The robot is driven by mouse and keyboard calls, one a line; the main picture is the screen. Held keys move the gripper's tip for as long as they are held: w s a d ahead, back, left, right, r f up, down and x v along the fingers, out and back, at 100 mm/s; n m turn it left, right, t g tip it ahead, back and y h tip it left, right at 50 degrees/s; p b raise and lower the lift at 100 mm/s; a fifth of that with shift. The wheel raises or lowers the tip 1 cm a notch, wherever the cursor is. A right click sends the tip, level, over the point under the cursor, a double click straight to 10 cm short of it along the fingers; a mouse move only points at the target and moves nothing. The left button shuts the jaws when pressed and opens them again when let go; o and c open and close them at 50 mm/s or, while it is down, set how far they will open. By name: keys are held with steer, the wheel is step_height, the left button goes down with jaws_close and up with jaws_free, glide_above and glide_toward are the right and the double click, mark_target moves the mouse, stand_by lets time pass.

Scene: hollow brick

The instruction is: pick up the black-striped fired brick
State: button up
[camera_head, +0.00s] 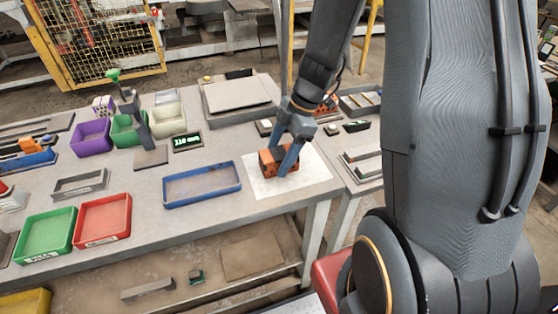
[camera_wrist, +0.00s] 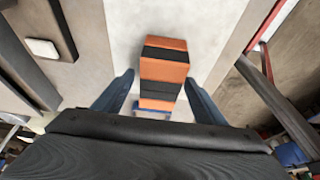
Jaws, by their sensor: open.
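The black-striped fired brick (camera_head: 268,162) is orange with dark bands and stands on a white sheet (camera_head: 311,178) near the table's right end. In the wrist view the brick (camera_wrist: 164,69) sits in the middle, with its near end between the fingers. My gripper (camera_head: 281,164) is open and lowered around the brick. In the wrist view my gripper's fingers (camera_wrist: 158,92) stand one on each side with a gap to the brick. Part of the brick is hidden behind the fingers in the head view.
A blue tray (camera_head: 202,204) lies just left of the sheet. Red (camera_head: 103,238) and green (camera_head: 45,256) bins stand at the front left. A grey plate (camera_head: 240,97) and a small display (camera_head: 187,142) are behind. Another table with parts (camera_head: 362,165) adjoins on the right.

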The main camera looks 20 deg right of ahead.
steer(key=shift+f+b, duration=0.2)
steer(key=shift+b, duration=0.2)
stand_by(0.4)
steer(key=c, duration=1.5)
steer(key=shift+r+p, duration=0.25)
steer(key=shift+p, duration=0.2)
